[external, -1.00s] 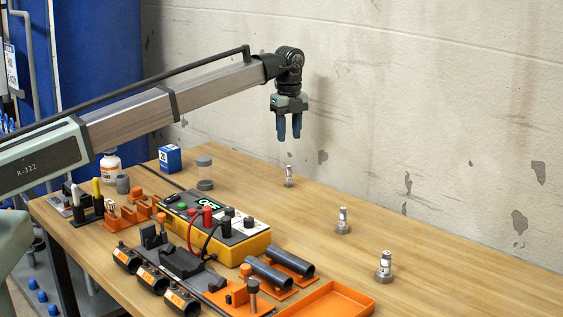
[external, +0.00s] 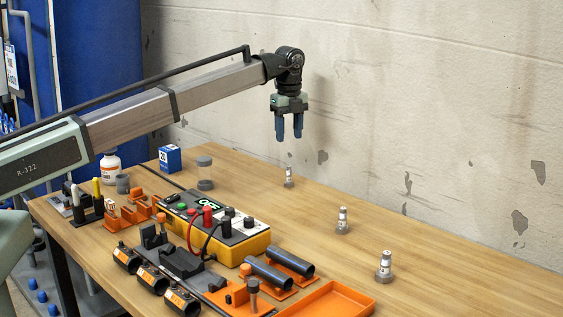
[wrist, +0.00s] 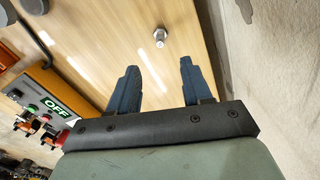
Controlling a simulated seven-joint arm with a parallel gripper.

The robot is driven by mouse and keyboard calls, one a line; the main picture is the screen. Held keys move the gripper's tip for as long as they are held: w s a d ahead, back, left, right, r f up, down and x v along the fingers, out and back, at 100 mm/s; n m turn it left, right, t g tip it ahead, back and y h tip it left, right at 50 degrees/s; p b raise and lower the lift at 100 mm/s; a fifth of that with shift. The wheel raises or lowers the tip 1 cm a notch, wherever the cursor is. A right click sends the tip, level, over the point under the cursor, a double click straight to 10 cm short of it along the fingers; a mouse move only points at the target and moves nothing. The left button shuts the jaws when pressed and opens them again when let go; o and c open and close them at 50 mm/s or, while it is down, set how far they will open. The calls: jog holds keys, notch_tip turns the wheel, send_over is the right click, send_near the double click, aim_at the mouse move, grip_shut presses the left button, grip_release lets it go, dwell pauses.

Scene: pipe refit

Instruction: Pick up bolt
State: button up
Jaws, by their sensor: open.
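Three small upright metal bolt-like pieces stand apart on the wooden table: one at the back (external: 289,177), one at middle right (external: 343,220), and one at front right (external: 384,266). My gripper (external: 289,133) is open and empty, pointing down in the air near the back piece in the external view. In the wrist view, a silver bolt (wrist: 160,36) lies beyond the open fingertips (wrist: 157,66), roughly in line with the gap between them. I cannot tell for sure which of the three pieces it is. Nothing touches the fingers.
A yellow meter (external: 235,245) with leads sits left of centre. Black clamps, dark pipes (external: 270,273) and an orange tray (external: 330,298) are in front. The wall is close behind; the right tabletop is mostly clear.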

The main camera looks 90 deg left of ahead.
jog(key=m, duration=0.5)
send_over(343, 208)
notch_tip(343, 208, down, 13)
jog(key=shift+a+r, duration=0.1)
jog(key=shift+r, duration=0.05)
jog(key=shift+c, duration=0.2)
grip_shut()
